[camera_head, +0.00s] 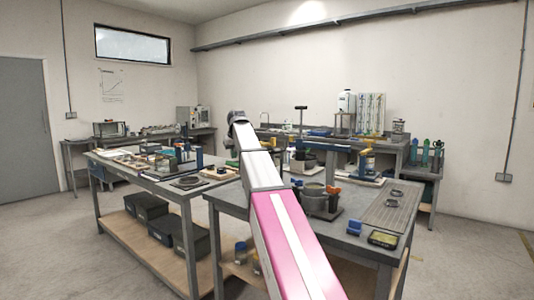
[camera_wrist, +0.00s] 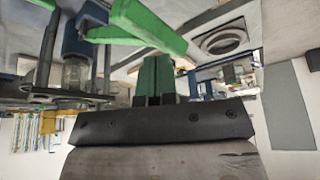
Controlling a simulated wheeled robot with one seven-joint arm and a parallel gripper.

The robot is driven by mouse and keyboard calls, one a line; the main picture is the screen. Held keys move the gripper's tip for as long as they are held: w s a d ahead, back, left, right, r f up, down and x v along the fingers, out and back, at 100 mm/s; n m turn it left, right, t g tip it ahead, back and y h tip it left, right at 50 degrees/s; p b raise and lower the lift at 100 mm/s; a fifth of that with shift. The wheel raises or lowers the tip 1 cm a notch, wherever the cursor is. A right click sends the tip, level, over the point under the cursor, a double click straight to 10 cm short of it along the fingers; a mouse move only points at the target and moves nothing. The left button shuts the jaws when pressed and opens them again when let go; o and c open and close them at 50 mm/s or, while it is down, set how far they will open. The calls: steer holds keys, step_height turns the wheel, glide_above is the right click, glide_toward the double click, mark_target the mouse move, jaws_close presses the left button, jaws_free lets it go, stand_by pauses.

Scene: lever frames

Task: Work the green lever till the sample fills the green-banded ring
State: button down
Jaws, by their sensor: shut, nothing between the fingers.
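A green lever (camera_wrist: 150,24) runs across the top of the wrist view, just beyond my gripper. My gripper (camera_wrist: 154,72) is shut and empty, with a green upright piece showing at its tips; I cannot tell whether that piece is finger or part of the lever. A gap shows between the gripper and the long green bar, though contact is hard to judge. A clear cylinder (camera_wrist: 76,72) sits under a blue part at the left; I cannot tell whether it holds the sample. No green-banded ring can be made out. In the head view my arm hides the lever.
A dark round ring (camera_wrist: 225,40) lies on a plate at the upper right of the wrist view. In the head view, a cluttered left bench (camera_head: 130,172) and a near bench (camera_head: 345,243) with a grey pot (camera_head: 314,200) flank my arm.

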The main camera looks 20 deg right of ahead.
steer(key=shift+f, duration=0.1)
step_height(320, 180, down, 9)
steer(key=a, duration=0.1)
steer(key=shift+s, duration=0.4)
stand_by(0.9)
steer(key=shift+f, duration=0.1)
steer(key=r, duration=0.5)
steer(key=d+r, duration=0.1)
steer(key=r, duration=0.3)
steer(key=w+r, duration=0.1)
steer(key=r, duration=0.4)
steer(key=shift+w+d+r, duration=0.1)
steer(key=shift+d+r, duration=0.15)
steer(key=shift+r, duration=0.05)
stand_by(0.7)
